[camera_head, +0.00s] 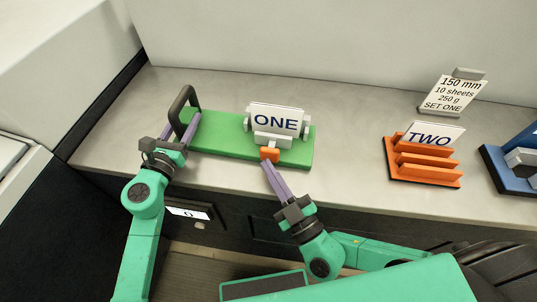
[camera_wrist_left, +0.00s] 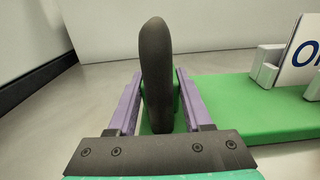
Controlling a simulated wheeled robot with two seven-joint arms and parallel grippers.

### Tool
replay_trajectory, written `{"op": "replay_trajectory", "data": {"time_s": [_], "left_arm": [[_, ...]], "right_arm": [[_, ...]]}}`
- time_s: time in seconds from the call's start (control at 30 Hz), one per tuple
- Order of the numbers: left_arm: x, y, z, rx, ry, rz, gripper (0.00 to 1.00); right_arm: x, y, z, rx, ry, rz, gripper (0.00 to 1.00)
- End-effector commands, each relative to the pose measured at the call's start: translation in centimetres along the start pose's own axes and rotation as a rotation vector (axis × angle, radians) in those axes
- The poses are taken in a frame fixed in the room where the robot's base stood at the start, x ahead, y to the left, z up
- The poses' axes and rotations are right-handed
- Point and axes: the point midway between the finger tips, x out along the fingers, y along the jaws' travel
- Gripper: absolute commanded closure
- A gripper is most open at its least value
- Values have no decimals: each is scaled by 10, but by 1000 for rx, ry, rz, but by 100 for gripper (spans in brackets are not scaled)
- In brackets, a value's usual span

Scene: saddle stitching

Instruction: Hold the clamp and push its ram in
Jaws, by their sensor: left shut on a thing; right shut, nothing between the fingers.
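The clamp is a green base plate (camera_head: 222,138) lying on the grey counter, with a dark upright handle (camera_head: 184,98) at its left end. White jaws on it hold a card marked ONE (camera_head: 275,119). The orange ram (camera_head: 270,154) sticks out at the front of the jaws. My left gripper (camera_head: 181,128) is shut on the dark handle, which also stands between its purple fingers in the left wrist view (camera_wrist_left: 157,75). My right gripper (camera_head: 272,166) is shut and empty, its fingertips close to the front of the orange ram; I cannot tell if they touch.
An orange slotted rack (camera_head: 425,168) with a card marked TWO (camera_head: 433,134) stands to the right. A sign (camera_head: 453,94) reading 150 mm, 10 sheets stands behind it. A blue device (camera_head: 510,165) sits at the right edge. The counter between clamp and rack is clear.

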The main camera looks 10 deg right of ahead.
Motion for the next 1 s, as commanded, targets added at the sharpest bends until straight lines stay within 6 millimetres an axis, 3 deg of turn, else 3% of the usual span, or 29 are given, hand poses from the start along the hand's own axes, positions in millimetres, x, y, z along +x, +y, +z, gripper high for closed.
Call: {"op": "replay_trajectory", "data": {"time_s": [0.03, 0.3, 1.0], "left_arm": [[0, 0, 2, 0, -2, 1, 100], [0, 1, 1, 2, -1, 2, 100], [0, 0, -2, 5, 4, 0, 100]], "right_arm": [[4, 8, -4, -24, 16, 24, 100], [-13, -6, -16, -19, 17, 21, 100], [-16, -9, -18, -14, 13, 15, 100]]}}
